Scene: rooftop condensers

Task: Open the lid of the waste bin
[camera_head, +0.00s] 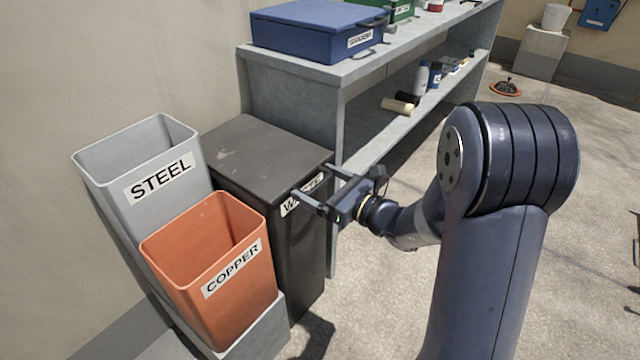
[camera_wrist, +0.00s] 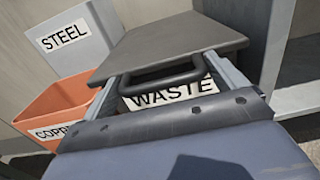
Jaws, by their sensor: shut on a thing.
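The waste bin (camera_head: 305,255) is a tall dark grey box with a white WASTE label on its front, partly covered by my gripper. Its flat grey lid (camera_head: 262,152) lies level over the top, with no gap that I can see. In the wrist view the lid (camera_wrist: 180,45) has a black bar handle (camera_wrist: 160,78) at its front edge, above the WASTE label. My gripper (camera_head: 316,184) is at the bin's upper front edge. Its two fingers stand on either side of the handle, shut on it. The handle's ends are partly hidden by the fingers.
A grey STEEL bin (camera_head: 165,215) and an orange COPPER bin (camera_head: 210,310), both open-topped, stand left of the waste bin. A grey shelf bench (camera_head: 290,95) with a blue case (camera_head: 310,35) stands right behind it. The floor at right is mostly clear.

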